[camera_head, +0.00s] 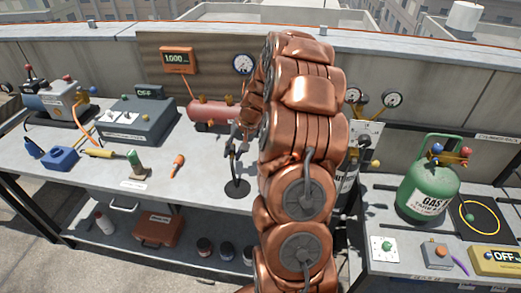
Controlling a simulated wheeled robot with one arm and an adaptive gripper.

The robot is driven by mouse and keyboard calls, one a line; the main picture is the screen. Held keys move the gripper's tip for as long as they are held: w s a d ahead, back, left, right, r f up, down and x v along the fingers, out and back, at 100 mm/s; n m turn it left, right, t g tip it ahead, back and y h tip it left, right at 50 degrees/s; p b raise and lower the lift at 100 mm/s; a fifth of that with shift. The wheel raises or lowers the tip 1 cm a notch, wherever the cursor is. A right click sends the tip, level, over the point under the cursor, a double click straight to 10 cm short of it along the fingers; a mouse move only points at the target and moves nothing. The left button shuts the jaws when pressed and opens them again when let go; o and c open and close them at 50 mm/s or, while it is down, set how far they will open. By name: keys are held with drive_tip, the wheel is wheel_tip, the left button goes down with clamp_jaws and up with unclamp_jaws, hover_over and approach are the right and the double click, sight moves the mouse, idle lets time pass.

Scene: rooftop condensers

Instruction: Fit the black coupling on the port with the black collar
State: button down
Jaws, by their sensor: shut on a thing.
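My gripper (234,143) is small in the view and partly hidden behind my copper arm. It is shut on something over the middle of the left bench. A dark, slender piece hangs below the fingers, above a round black base (237,188) on the bench top. It may be the black coupling or part of a stand; I cannot tell which. A port with a black collar cannot be made out. A gauge manifold (372,103) is mounted just right of my arm, and its lower parts are partly hidden.
A red tank (212,112), a grey machine (137,120) and hand tools, including an orange-handled screwdriver (177,165), occupy the left bench (75,165). On the right bench stand a green gas cylinder (428,185) and a yellow box marked OFF (495,258). A gap separates the benches.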

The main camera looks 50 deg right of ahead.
drive_tip(key=s+d+m, duration=0.1)
drive_tip(key=d, duration=0.1)
drive_tip(key=s+d+m+t, duration=0.1)
drive_tip(key=s+d, duration=0.1)
drive_tip(key=d, duration=0.1)
drive_tip(key=s+d, duration=0.2)
drive_tip(key=d, duration=0.1)
drive_tip(key=shift+f+m+t, duration=0.3)
drive_tip(key=shift+m+t, duration=0.1)
drive_tip(key=shift+w+d+p, duration=0.35)
drive_tip(key=shift+w+d, duration=0.3)
drive_tip(key=shift+d, duration=0.2)
drive_tip(key=shift+w+d+p, duration=0.3)
drive_tip(key=shift+w+d, duration=0.35)
drive_tip(key=shift+d, duration=0.2)
drive_tip(key=shift+w+d, duration=0.1)
drive_tip(key=shift+d, duration=0.05)
drive_tip(key=shift+w+d, duration=0.75)
drive_tip(key=shift+d, duration=0.35)
idle(0.7)
drive_tip(key=c, duration=0.8)
unclamp_jaws()
drive_tip(key=shift+a+b, duration=0.1)
drive_tip(key=shift+b, duration=0.2)
